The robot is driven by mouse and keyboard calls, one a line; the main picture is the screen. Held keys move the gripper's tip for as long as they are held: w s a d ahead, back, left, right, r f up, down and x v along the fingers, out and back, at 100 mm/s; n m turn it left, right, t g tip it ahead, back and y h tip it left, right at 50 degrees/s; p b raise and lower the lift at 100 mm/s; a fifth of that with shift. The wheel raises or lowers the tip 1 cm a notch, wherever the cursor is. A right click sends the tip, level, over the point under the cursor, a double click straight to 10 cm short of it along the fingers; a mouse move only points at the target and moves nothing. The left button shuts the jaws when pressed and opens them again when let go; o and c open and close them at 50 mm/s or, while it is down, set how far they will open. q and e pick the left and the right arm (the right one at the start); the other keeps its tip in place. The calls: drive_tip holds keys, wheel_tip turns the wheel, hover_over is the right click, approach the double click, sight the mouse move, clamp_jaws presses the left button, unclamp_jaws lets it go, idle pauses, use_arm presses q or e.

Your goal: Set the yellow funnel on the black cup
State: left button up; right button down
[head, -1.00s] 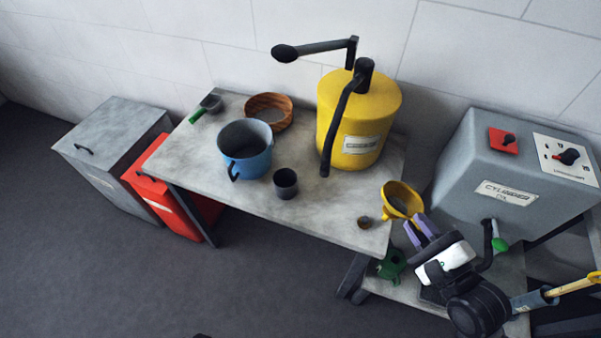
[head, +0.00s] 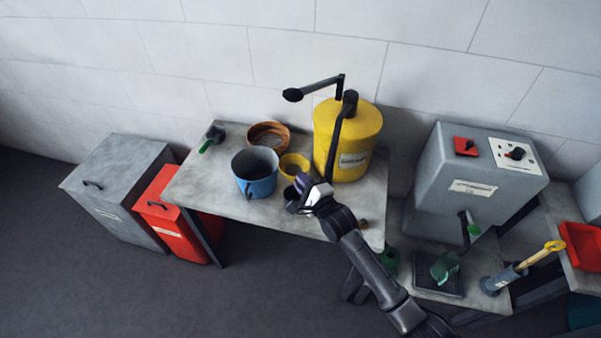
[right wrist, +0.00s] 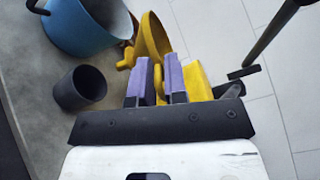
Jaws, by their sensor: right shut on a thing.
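The yellow funnel (head: 294,164) is held by its edge in my right gripper (head: 303,183), near the table's middle. In the right wrist view, the purple fingers (right wrist: 158,78) are shut on a yellow tab of the funnel (right wrist: 152,38). The black cup (head: 291,201) stands upright on the table, partly hidden by my gripper in the head view. In the right wrist view, the black cup (right wrist: 80,88) stands left of the fingers, its mouth open, with the funnel apart from it. My left gripper is not in view.
A blue pot (head: 254,174) stands left of the funnel, with a wooden bowl (head: 268,136) behind it. A yellow drum (head: 340,145) with a dark lever stands close on the right.

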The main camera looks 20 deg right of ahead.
drive_tip(key=shift+w+a, duration=0.15)
drive_tip(key=shift+w, duration=0.1)
drive_tip(key=shift+f, duration=0.3)
wheel_tip(320, 180, down, 6)
drive_tip(key=b, duration=0.5)
drive_tip(key=shift+b, duration=0.35)
drive_tip(key=shift+f, duration=0.1)
drive_tip(key=shift+d, duration=0.25)
idle(0.5)
drive_tip(key=shift+p, duration=0.5)
drive_tip(key=shift+f, duration=0.15)
idle(0.6)
drive_tip(key=shift+f+b, duration=0.6)
drive_tip(key=shift+f, duration=0.3)
